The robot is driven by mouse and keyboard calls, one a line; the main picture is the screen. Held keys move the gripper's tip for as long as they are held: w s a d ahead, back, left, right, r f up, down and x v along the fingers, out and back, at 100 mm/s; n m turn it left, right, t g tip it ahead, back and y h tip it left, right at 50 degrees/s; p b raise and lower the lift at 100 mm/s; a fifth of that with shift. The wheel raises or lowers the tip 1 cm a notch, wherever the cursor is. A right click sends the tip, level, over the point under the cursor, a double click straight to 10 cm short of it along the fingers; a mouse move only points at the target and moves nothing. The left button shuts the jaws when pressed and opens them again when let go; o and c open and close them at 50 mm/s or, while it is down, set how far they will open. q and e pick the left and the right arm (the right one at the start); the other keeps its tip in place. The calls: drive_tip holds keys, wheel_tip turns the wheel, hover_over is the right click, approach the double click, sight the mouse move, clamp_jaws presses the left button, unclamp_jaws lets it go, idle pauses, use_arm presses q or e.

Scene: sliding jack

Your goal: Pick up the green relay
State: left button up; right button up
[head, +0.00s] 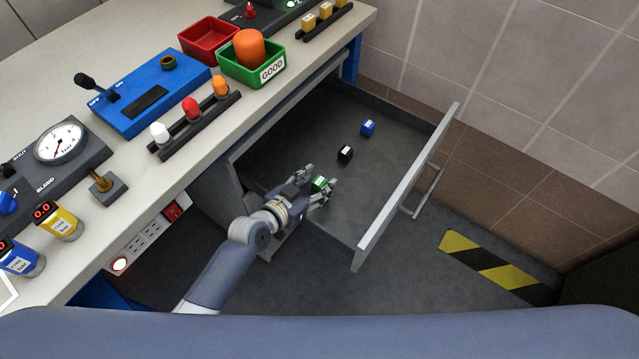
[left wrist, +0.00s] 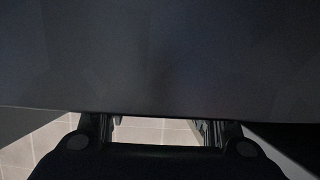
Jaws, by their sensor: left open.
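The green relay (head: 320,183) is a small block with a light top, in the open grey drawer (head: 385,205) near its front left part. My left gripper (head: 322,190) reaches over the drawer's near side. It is open, with its fingers close around the relay in the head view. I cannot tell whether they touch it. In the dark left wrist view, the two fingers (left wrist: 160,130) stand apart at the bottom, and the relay is not clearly visible. My right gripper is not in view.
A black relay (head: 345,153) and a blue relay (head: 368,127) sit deeper in the drawer. The workbench (head: 150,190) stands at left, with a green GOOD bin (head: 252,75) and a red bin (head: 208,40). The drawer's front panel (head: 408,190) rises at right.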

use_arm(q)
drive_tip(key=shift+x, duration=1.45)
drive_tip(key=shift+r, duration=0.1)
drive_tip(key=shift+s, duration=0.1)
drive_tip(key=shift+c, duration=0.2)
drive_tip(key=c, duration=1)
drive_tip(key=shift+c, duration=0.2)
